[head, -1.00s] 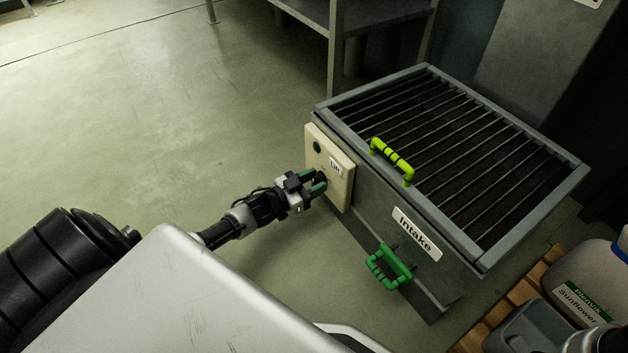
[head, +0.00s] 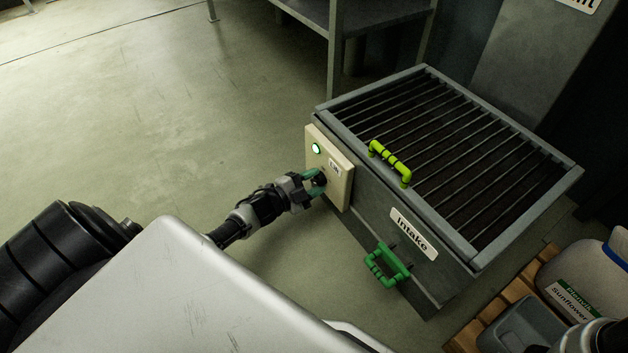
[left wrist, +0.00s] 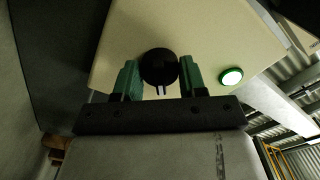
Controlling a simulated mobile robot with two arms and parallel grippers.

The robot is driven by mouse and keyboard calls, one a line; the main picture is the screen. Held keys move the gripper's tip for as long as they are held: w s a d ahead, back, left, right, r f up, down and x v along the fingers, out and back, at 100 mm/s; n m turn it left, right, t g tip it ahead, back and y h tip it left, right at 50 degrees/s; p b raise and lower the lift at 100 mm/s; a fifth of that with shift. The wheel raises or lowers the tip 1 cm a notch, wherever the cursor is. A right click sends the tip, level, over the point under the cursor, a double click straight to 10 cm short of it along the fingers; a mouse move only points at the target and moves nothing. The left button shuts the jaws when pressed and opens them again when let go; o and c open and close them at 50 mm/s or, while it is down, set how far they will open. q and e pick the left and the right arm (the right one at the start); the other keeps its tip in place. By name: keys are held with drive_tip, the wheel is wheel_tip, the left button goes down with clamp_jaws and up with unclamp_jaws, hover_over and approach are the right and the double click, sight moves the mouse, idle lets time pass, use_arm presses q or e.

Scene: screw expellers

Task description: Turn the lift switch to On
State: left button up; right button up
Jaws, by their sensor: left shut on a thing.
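The lift switch is a round black knob (left wrist: 158,68) with a pale mark, set on a cream switch box (head: 340,189) on the side of the grey intake bin. My left gripper (head: 317,182) is at the box with its green fingers on either side of the knob, shut on it. The left wrist view shows the fingers (left wrist: 158,80) at the knob's two sides. A round indicator lamp (head: 316,148) on the box glows green; it also shows in the left wrist view (left wrist: 231,77). A small label (head: 335,168) on the box is too blurred to read. My right gripper is not in view.
A wooden pallet (head: 490,303) with a sunflower-labelled container (head: 580,290) stands at lower right. The floor (head: 150,110) at left is clear.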

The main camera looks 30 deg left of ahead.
use_arm(q)
drive_tip(key=shift+m, duration=0.9)
drive_tip(key=o, duration=0.9)
drive_tip(key=shift+s, duration=0.1)
